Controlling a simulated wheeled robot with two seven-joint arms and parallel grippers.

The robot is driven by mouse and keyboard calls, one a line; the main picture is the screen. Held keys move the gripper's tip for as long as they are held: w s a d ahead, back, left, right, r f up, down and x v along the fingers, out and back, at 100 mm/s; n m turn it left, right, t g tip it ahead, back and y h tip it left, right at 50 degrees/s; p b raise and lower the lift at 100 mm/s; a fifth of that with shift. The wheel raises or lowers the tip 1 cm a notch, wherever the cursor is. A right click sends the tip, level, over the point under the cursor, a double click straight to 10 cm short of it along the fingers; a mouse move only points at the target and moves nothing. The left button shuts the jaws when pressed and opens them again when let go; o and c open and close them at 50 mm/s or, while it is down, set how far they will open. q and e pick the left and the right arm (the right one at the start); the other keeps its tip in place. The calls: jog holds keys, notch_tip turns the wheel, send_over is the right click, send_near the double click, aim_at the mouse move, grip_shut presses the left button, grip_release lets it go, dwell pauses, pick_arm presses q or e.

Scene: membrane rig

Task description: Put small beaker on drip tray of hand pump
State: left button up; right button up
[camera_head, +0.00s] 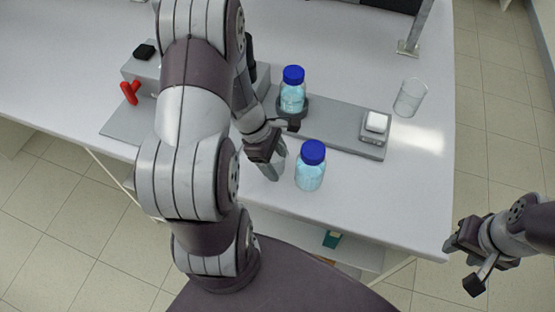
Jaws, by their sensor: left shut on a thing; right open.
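My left gripper (270,170) is low over the bench's front part, shut on a small clear glass vessel (280,149) that looks like the small beaker. The fingers hide much of it, and I cannot tell whether it touches the bench. The hand pump is not clearly identifiable; a grey unit with a red handle (130,92) stands at the left, partly behind my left arm. A flat grey plate (120,124) lies in front of it; I cannot tell whether this is the drip tray. My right gripper (464,262) is open and empty, beyond the bench's right edge.
A blue-capped bottle (310,169) stands close right of my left gripper. Another blue-capped bottle (292,92) stands in a dark holder on a long grey base (340,125). A larger clear beaker (410,98) stands at right. The bench front right is clear.

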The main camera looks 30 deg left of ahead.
pick_arm(q)
jog(key=shift+f, duration=0.15)
jog(key=o, duration=1)
jog(key=shift+o, duration=0.2)
